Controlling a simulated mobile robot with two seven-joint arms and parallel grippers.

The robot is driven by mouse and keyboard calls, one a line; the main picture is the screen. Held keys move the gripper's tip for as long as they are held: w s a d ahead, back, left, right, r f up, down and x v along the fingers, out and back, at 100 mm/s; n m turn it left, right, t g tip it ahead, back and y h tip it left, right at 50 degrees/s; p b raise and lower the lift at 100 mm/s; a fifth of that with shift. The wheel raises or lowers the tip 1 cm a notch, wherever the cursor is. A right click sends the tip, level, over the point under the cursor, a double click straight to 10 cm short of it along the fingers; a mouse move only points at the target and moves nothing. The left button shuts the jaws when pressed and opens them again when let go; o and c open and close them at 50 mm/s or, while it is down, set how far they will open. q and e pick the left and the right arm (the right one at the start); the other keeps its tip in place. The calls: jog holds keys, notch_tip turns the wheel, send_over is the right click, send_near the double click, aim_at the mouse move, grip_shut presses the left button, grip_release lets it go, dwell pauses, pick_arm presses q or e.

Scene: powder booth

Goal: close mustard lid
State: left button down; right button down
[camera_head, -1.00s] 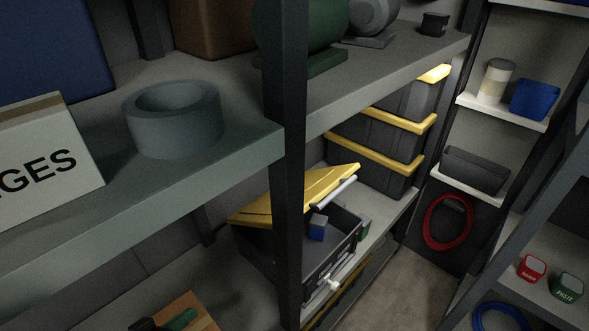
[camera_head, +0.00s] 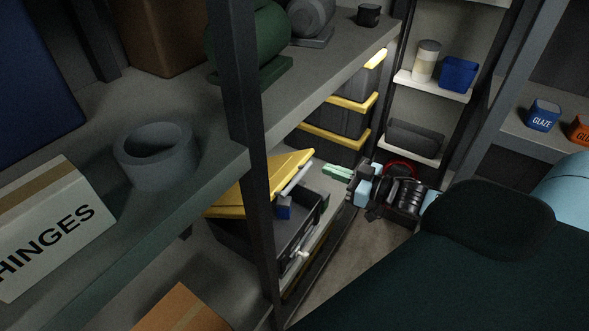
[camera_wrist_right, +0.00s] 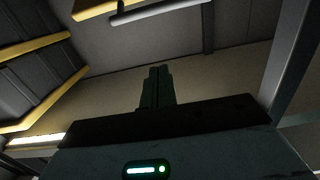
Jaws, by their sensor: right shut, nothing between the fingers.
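The mustard lid (camera_head: 285,172) is tilted open above a dark grey bin (camera_head: 228,240) on the lower shelf, behind a dark post. A pale grey bar (camera_head: 298,174) runs along the lid's right edge; the wrist view shows the bar (camera_wrist_right: 160,12) and part of the yellow lid (camera_wrist_right: 95,9) at the top. A small blue block (camera_head: 283,210) shows inside the bin. My right gripper (camera_head: 326,171) has pale green fingers, shut and empty, to the right of the lid and apart from it. Its fingers (camera_wrist_right: 158,70) are dark in the wrist view. My left gripper is out of view.
The dark post (camera_head: 250,150) and upper shelf edge (camera_head: 200,195) stand in front of the bin. Stacked grey bins with yellow lids (camera_head: 338,137) are behind. A grey ring (camera_head: 155,170) and hinges box (camera_head: 50,230) sit on the upper shelf. Floor (camera_head: 345,255) shows at right.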

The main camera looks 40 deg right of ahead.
send_over(305, 172)
jog(key=a, duration=0.2)
jog(key=shift+s+d+f+b, duration=0.1)
jog(key=shift+f+b, duration=0.25)
jog(key=shift+f, duration=0.35)
jog(key=shift+s+d+f, duration=0.1)
jog(key=shift+s+f, duration=0.25)
jog(key=shift+f, duration=0.45)
jog(key=shift+s+d+f, duration=0.1)
jog(key=shift+s+f, duration=0.2)
jog(key=shift+f, duration=0.45)
